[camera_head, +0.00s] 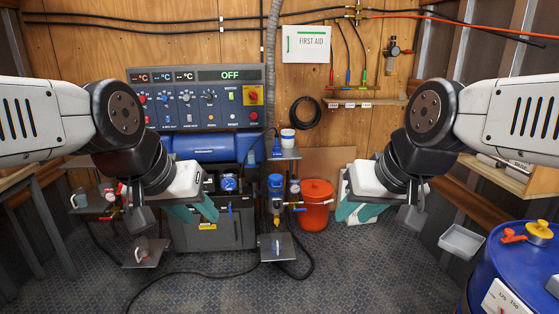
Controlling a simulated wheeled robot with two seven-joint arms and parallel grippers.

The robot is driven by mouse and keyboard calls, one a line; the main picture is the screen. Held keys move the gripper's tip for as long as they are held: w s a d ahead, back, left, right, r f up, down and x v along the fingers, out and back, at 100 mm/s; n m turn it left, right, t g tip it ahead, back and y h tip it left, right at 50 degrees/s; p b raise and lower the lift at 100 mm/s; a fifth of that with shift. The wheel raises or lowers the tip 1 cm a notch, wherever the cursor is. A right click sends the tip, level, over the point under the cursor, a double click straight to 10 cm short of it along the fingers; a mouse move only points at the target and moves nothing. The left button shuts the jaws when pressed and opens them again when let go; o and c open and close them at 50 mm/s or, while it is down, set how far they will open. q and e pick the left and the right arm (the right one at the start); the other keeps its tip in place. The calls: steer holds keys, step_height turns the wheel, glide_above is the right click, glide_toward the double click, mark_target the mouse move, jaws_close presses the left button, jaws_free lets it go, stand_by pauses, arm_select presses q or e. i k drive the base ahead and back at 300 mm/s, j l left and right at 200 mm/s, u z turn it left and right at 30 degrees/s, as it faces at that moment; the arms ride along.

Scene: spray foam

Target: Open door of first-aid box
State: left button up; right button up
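The first-aid box (306,44) is a white box marked FIRST AID, mounted high on the wooden back wall, right of centre. A green strip runs down the left part of its front. Its door looks closed. My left gripper (198,212) has teal fingers and hangs low in front of the control equipment, well below and left of the box. My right gripper (358,212) hangs low, below and right of the box. Both appear open, with their fingers apart and nothing between them. Neither touches the box.
A control panel (200,99) fills the wall left of the box. Hooks, hoses and a small shelf (350,103) are below and right of it. An orange bucket (315,204) stands behind my grippers. A blue drum (518,268) is at the lower right. The middle floor is mostly clear.

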mark_target(302, 44)
steer(key=i+l, duration=0.1)
steer(key=i, duration=0.45)
steer(key=i+l, duration=0.15)
steer(key=i, duration=0.4)
steer(key=i+l+u, duration=0.1)
steer(key=i, duration=0.45)
